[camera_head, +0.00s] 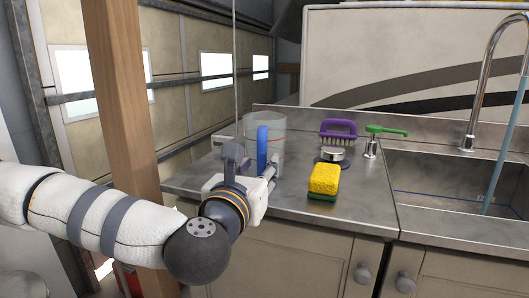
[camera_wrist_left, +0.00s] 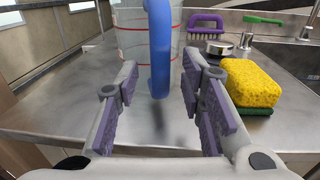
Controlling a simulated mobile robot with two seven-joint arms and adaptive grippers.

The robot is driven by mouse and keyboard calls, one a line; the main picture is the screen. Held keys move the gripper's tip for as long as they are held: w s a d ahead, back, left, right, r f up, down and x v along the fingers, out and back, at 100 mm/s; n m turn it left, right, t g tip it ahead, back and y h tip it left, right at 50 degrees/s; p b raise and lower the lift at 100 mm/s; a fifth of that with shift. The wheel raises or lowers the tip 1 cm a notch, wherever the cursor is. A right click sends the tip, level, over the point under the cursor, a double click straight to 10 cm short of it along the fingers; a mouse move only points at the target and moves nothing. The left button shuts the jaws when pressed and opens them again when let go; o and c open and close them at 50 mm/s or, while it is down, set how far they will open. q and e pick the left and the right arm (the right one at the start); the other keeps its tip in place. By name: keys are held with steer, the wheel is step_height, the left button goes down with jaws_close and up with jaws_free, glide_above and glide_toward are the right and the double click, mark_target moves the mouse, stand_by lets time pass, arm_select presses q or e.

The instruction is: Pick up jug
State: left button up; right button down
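The jug (camera_head: 278,127) is a clear, upright container with thin red lines and a blue handle (camera_head: 262,148). It stands on the metal counter near its left end. My left gripper (camera_head: 256,167) is right in front of it at handle height. In the left wrist view, the open gripper (camera_wrist_left: 165,112) has its two purple-padded fingers on either side of the blue handle (camera_wrist_left: 159,60), with gaps on both sides. The jug body (camera_wrist_left: 130,35) is just beyond the fingertips. My right gripper is in neither view.
A yellow and green sponge (camera_head: 325,179) lies on the counter (camera_head: 300,203) right of the gripper. Behind it are a purple brush (camera_head: 338,130), a round metal piece (camera_head: 332,154) and a green-handled item (camera_head: 385,130). A sink (camera_head: 450,183) with a tap is at right. A wooden post (camera_head: 124,90) stands left.

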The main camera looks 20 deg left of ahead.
mark_target(262, 143)
arm_select(q)
steer(key=w, duration=0.3)
jaws_close()
steer(key=shift+s, duration=0.1)
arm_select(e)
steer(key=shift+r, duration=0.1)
arm_select(q)
steer(key=shift+r, duration=0.4)
steer(key=r, duration=0.3)
steer(key=shift+s+d+r+p, duration=0.1)
steer(key=shift+s+r+p, duration=0.1)
steer(key=shift+p, duration=0.15)
steer(key=s+d+r, duration=0.3)
steer(key=s+r, duration=0.1)
steer(key=s, duration=0.2)
steer(key=s+d+r+p, duration=0.1)
steer(key=s+d+r, duration=0.2)
steer(key=s+r, duration=0.1)
steer(key=shift+s+d+r, duration=0.3)
steer(key=shift+s+r, duration=0.1)
steer(key=shift+s, duration=0.5)
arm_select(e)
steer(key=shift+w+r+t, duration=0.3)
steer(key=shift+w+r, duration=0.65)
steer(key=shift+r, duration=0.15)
